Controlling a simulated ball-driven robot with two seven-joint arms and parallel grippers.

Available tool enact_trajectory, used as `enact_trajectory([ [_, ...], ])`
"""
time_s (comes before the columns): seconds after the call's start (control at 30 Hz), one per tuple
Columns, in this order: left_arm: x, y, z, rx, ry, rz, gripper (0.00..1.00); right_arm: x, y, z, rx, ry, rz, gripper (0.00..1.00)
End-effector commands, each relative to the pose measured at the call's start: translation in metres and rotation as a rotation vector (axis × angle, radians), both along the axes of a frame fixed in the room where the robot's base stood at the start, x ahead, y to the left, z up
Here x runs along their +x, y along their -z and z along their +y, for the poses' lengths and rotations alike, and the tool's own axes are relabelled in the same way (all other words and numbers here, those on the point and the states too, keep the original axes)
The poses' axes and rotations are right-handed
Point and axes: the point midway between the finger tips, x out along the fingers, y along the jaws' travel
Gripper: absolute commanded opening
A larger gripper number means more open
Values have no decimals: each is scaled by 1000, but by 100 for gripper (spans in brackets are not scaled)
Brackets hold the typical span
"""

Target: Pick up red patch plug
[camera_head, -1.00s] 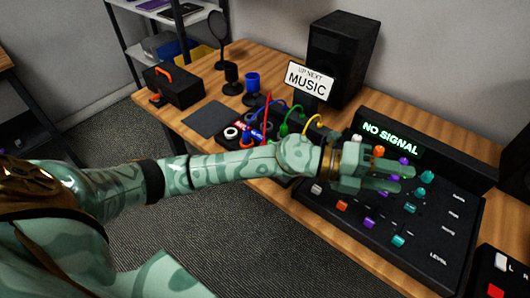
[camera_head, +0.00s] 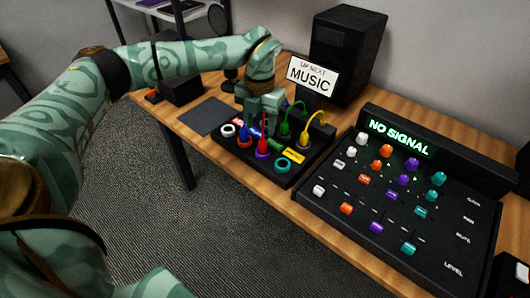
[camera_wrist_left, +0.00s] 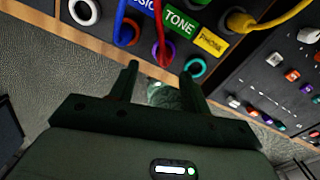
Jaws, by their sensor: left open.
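The red patch plug (camera_head: 262,146) stands in the purple-ringed socket at the front of the black patch board (camera_head: 237,153). Its red cable (camera_wrist_left: 157,18) rises from there in the left wrist view. My left gripper (camera_head: 262,127) is open and points down over the board, close to the red plug and partly hiding its cable. In the left wrist view the fingers (camera_wrist_left: 160,72) are apart with nothing between them, and the purple ring lies just beyond the tips. My right gripper is not in view.
A blue cable (camera_wrist_left: 120,20) runs close beside the red one. Green (camera_head: 284,128) and yellow (camera_head: 304,140) plugs stand behind to the right. Empty white (camera_head: 228,130) and teal (camera_head: 282,163) rings flank the front row. The mixer (camera_head: 345,207) and MUSIC sign (camera_head: 312,76) are nearby.

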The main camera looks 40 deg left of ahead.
Motion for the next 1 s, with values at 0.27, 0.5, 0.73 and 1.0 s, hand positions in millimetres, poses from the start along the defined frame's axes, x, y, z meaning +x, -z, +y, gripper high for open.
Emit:
enact_trajectory([
  [0.27, 0, 24, -1, -2, 1, 0, 47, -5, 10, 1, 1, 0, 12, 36],
  [0.5, 0, 65, -7, -2, 2, 5, 47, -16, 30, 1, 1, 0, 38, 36],
  [0.73, 1, 69, -7, -1, 1, -3, 47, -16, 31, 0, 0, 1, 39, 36],
  [1.0, 1, 69, -7, -1, 2, -3, 0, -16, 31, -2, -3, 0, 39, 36],
])
